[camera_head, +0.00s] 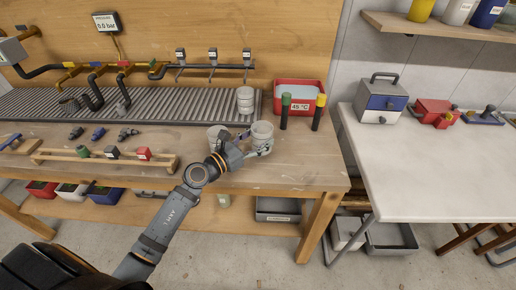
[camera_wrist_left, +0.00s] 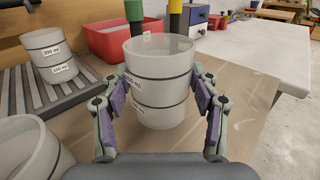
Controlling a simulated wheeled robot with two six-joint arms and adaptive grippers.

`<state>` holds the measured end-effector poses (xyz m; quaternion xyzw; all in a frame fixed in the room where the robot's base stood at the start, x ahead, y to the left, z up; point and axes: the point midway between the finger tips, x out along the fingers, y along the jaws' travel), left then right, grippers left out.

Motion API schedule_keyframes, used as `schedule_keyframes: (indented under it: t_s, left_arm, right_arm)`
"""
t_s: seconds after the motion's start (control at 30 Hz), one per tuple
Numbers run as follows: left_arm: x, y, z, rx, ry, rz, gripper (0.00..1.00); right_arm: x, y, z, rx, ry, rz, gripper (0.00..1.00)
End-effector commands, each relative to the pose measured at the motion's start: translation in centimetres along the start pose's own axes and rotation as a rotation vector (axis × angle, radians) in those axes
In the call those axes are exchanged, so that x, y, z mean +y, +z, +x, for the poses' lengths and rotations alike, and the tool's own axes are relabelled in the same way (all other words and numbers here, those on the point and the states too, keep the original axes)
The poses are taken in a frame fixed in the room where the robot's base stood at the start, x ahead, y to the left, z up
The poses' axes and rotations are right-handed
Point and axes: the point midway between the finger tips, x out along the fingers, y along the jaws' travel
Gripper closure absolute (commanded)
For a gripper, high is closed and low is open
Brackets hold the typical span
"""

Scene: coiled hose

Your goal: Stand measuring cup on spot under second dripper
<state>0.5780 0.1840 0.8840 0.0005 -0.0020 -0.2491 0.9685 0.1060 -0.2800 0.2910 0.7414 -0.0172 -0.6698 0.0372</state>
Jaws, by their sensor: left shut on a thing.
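My left gripper (camera_head: 258,146) is shut on a clear grey measuring cup (camera_head: 262,132) at the bench's front right. In the left wrist view the gripper's fingers (camera_wrist_left: 160,105) press both sides of the upright cup (camera_wrist_left: 160,70), which has dark bands. I cannot tell whether its base touches the bench. A second cup (camera_head: 215,133) stands just left of the gripper. A third cup (camera_head: 245,98) stands on the ribbed drain grate (camera_head: 160,104), below the rightmost dripper (camera_head: 246,56). The middle dripper (camera_head: 213,55) has bare grate below it. My right gripper is out of view.
A red water tub (camera_head: 314,88) with a 45 °C label sits behind the held cup. Green-topped (camera_head: 285,110) and yellow-topped (camera_head: 319,112) dark posts stand before it. Hoses (camera_head: 92,95) lie on the grate's left. A wooden rack (camera_head: 100,157) lies at the front left.

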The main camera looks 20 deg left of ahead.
Motion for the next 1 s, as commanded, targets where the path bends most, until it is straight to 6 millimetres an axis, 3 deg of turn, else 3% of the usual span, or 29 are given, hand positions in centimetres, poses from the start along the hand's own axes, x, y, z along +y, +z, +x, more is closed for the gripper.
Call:
schedule_keyframes:
  t_s: [0.03, 0.1, 0.53, 0.57, 0.7, 1.0]
  left_arm:
    - [-0.1, -1.7, -0.1, 0.003, 0.000, -0.005, 0.74]
    - [-0.1, -2.6, -0.1, 0.003, 0.000, -0.003, 0.74]
    - [-0.1, -3.2, -0.1, 0.002, 0.000, -0.001, 0.74]
    - [-0.1, -3.0, -0.1, 0.002, 0.000, -0.001, 0.35]
    - [-0.1, -3.0, -0.1, 0.002, 0.000, -0.001, 0.16]
    - [-0.1, -2.9, -0.1, 0.002, 0.000, -0.001, 0.16]
  right_arm:
    - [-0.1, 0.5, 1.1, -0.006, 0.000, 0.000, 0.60]
    - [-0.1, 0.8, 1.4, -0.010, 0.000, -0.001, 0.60]
    - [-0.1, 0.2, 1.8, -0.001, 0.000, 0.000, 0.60]
    - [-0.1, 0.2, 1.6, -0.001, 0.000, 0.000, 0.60]
    - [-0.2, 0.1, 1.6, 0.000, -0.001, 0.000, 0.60]
    - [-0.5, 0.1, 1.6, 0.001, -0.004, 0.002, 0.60]
